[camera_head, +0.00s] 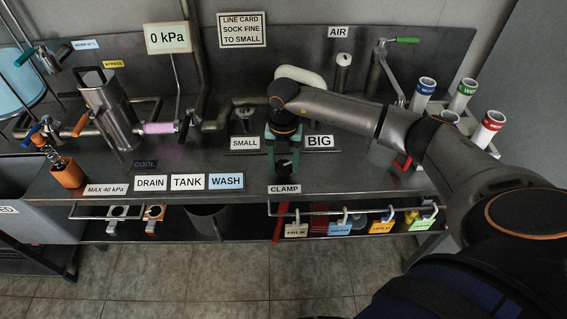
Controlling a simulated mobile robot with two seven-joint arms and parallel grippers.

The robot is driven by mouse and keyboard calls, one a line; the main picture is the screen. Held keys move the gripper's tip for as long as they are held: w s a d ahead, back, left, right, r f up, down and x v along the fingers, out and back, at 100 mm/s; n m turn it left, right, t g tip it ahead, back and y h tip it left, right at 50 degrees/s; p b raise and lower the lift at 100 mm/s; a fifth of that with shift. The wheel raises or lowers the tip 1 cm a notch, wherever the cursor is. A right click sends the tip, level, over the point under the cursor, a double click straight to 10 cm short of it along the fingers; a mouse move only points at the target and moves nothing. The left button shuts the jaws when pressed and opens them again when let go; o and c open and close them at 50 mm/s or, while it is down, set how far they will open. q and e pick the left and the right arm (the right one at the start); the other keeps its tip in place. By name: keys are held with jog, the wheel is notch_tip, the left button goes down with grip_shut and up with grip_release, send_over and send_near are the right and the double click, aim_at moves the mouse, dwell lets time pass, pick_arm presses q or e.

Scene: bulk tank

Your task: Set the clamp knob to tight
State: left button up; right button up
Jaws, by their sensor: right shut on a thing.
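The clamp knob (284,166) is a small dark knob with a pale mark. It sits on the steel bench top just above the CLAMP label (284,189). My right gripper (283,161) points down over it, with its green fingers on either side and shut on the knob. The gripper partly hides the knob, and its exact setting is too small to read. My left gripper is out of view.
SMALL (244,143) and BIG (319,141) signs stand beside my right gripper. Colour-labelled tubes (464,95) stand at the right. A steel canister (106,108) and an orange cup (67,173) are at the left. Tags hang from the front rail (180,213).

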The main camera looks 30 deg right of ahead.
jog(key=n+b, duration=0.1)
jog(key=n, duration=0.3)
jog(key=shift+n, duration=0.3)
jog(key=n+b, duration=0.1)
jog(key=n, duration=0.1)
jog(key=shift+n, duration=1.1)
jog(key=shift+n+b, duration=0.45)
jog(key=shift+n, duration=0.45)
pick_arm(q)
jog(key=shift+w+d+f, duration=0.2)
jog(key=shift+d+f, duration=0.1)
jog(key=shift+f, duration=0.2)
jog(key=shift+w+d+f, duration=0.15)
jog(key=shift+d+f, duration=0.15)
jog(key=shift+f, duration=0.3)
pick_arm(e)
jog(key=shift+n, duration=0.3)
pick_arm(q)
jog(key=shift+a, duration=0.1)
pick_arm(e)
jog(key=o, duration=1.4)
jog(key=shift+d, duration=0.1)
jog(key=shift+c, duration=0.2)
